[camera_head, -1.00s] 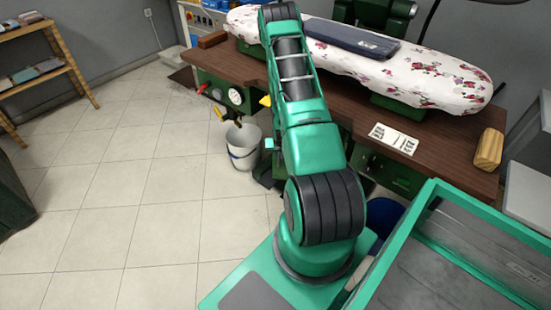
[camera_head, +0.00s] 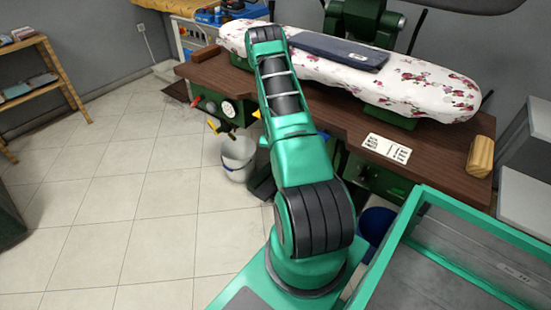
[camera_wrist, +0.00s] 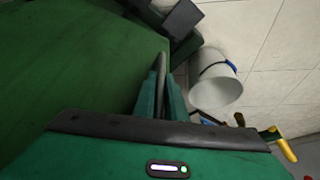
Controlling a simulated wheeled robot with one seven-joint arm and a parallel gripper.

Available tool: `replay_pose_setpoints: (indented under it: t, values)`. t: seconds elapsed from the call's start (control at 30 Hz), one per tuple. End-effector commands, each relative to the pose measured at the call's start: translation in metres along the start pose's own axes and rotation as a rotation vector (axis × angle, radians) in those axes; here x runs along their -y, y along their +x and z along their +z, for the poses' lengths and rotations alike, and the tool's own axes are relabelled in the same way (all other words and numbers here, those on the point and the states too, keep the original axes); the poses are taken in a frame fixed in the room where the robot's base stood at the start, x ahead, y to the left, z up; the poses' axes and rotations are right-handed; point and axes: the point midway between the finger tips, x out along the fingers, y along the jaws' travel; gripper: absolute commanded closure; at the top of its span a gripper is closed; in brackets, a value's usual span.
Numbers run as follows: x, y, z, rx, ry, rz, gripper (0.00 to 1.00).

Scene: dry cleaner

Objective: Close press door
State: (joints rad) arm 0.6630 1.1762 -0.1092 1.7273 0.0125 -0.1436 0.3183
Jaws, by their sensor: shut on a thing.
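The press (camera_head: 460,98) has a long floral padded board on a brown wooden table with green parts under it. In the wrist view a broad dark green panel (camera_wrist: 70,60) fills the left side; I cannot tell how far the press door stands open. My gripper (camera_wrist: 163,88) is shut on a thin dark bar (camera_wrist: 160,68) beside that panel's edge. I cannot tell for sure that the bar is the door's handle. In the head view my arm hides the gripper and what it holds.
A white bucket (camera_head: 238,157) stands on the tiled floor; it also shows in the wrist view (camera_wrist: 217,90). Yellow-tipped levers (camera_head: 214,125) stick out near it. A folded blue cloth (camera_head: 340,50) lies on the board. A wooden block (camera_head: 480,157) and a white card (camera_head: 387,147) lie on the table.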

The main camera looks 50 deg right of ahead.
Motion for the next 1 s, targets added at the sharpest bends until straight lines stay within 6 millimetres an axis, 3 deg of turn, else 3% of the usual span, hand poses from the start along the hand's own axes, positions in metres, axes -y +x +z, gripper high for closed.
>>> replay_pose_setpoints:
  t: [0.27,0.3,0.37,0.4,0.77,1.0]
  values:
    - [0.001,0.0,-0.001,0.0,-0.002,-0.004,1.0]
    - [0.001,0.0,-0.001,0.0,-0.002,-0.004,0.87]
    - [0.001,0.0,-0.001,0.0,-0.002,-0.004,0.72]
    - [0.001,0.0,-0.001,0.0,-0.002,-0.004,0.7]
    - [0.001,-0.004,-0.001,-0.001,-0.002,-0.004,0.7]
    - [0.001,-0.038,-0.002,-0.002,-0.002,-0.004,0.7]
